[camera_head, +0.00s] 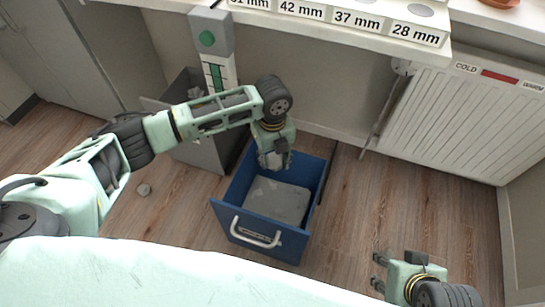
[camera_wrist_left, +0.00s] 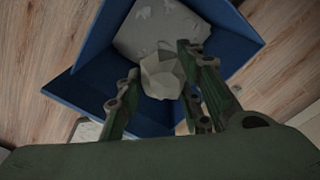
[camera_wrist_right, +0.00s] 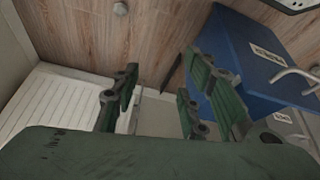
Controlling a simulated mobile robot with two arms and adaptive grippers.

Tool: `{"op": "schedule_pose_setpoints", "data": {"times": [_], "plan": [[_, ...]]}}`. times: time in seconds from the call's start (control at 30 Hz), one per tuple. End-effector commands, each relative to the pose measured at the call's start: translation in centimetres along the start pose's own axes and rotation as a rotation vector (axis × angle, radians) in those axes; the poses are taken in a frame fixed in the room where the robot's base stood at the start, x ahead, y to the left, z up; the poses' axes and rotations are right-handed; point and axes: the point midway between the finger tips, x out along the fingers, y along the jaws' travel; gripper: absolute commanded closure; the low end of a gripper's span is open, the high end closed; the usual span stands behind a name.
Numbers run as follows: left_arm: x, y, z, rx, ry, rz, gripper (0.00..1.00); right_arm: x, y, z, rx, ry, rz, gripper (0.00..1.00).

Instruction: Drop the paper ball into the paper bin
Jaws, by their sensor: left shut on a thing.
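A pale grey crumpled paper ball (camera_wrist_left: 160,76) is between the fingers of my left gripper (camera_wrist_left: 152,92) in the left wrist view. This gripper is shut on it. In the head view my left gripper (camera_head: 274,160) hangs over the back part of an open blue bin (camera_head: 236,223) with a white handle; the ball is mostly hidden there. The blue bin (camera_wrist_left: 88,88) lies behind the ball in the left wrist view, with a grey bottom. My right gripper (camera_head: 378,272) is open and empty, to the right of the blue bin (camera_wrist_right: 235,70).
A dark grey bin (camera_head: 205,152) stands behind and left of the blue one. A white radiator (camera_head: 465,120) is at right.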

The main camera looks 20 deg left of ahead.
Motion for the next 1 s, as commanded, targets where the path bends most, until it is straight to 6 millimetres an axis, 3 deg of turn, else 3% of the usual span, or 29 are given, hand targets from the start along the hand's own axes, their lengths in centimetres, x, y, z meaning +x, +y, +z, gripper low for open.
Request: {"op": "schedule_pose_setpoints", "data": {"times": [0.13, 0.7, 1.0], "plan": [[1.4, 0.0, 0.0, 0.000, -0.001, -0.001, 0.79, 1.6, -0.3, -1.7, -0.003, 0.094, -0.005, 0.60], [2.2, 0.0, 0.1, -0.001, -0.001, 0.000, 0.79, 0.4, -1.4, -10.7, -0.012, 0.475, -0.026, 0.60], [2.7, 0.0, 0.1, -0.001, -0.001, 0.000, 0.79, -1.1, -1.9, -14.3, -0.014, 0.650, -0.037, 0.60]]}}
